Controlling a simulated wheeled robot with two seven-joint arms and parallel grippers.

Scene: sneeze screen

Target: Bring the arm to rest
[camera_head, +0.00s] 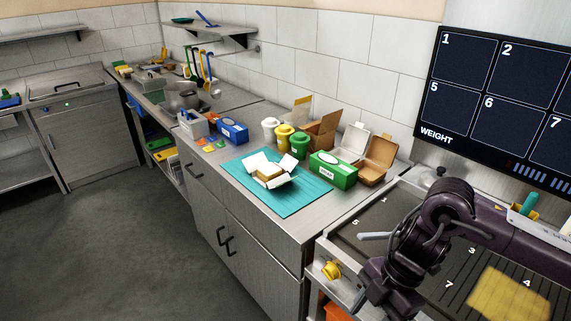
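My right arm (445,215), dark purple, comes in from the right edge and bends down over the counter with the numbered dark wells. Its lower end (390,285) hangs at the counter's front edge, partly cut off by the bottom of the picture. A pale grey finger-like piece (376,236) sticks out to the left beside it. I cannot make out both fingertips, or whether anything is held. My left arm and gripper are not in view.
A teal mat (244,167) bears an open white box (287,164) with a brown item. Behind stand a green carton (333,171), colored canisters (285,137) and open takeaway boxes (375,160). A screen (495,90) hangs at right. The floor at left is clear.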

